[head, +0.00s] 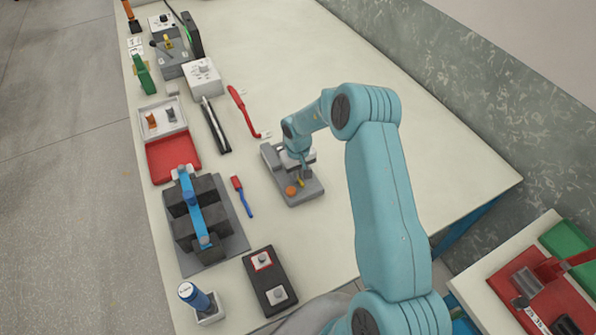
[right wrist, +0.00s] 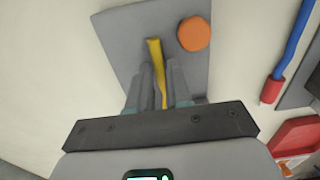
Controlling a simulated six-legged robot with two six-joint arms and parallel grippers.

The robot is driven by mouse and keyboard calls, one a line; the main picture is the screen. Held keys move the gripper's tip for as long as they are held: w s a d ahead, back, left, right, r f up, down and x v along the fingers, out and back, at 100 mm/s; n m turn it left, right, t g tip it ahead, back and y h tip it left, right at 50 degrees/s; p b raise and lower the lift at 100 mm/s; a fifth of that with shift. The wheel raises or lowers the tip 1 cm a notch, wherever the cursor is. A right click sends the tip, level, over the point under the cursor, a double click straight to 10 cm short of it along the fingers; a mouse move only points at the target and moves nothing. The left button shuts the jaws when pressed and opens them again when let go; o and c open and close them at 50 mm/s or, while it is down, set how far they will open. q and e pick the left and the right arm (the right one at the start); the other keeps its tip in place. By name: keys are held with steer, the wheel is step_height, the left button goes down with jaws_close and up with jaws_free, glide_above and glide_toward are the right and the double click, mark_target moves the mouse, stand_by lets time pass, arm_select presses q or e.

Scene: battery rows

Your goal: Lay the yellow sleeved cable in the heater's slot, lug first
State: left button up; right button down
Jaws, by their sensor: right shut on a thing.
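The heater (head: 311,193) is a grey block on a flat plate with an orange round knob (head: 291,190), in the middle of the table in the head view. Its grey plate (right wrist: 125,38) and the knob (right wrist: 194,34) fill the top of the right wrist view. My right gripper (head: 304,173) is over the heater, its fingers (right wrist: 166,80) shut on the yellow sleeved cable (right wrist: 154,52). The cable's yellow end sticks out past the fingertips, over the heater's plate. I cannot make out the lug or the slot; my gripper covers that part. My left gripper is not in view.
A red cable (head: 241,108) and a blue cable with a red end (head: 243,196) lie near the heater. A dark battery block (head: 180,228) with a blue bar stands left of it. A red and white tray (head: 172,160) lies beyond. The table's right side is clear.

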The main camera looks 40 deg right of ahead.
steer(key=shift+w, duration=0.1)
steer(key=c, duration=1)
jaws_free()
step_height(320, 180, up, 3)
steer(key=shift+f+p, duration=0.1)
steer(key=shift+p, duration=0.8)
step_height(320, 180, up, 9)
steer(key=shift+r, duration=0.15)
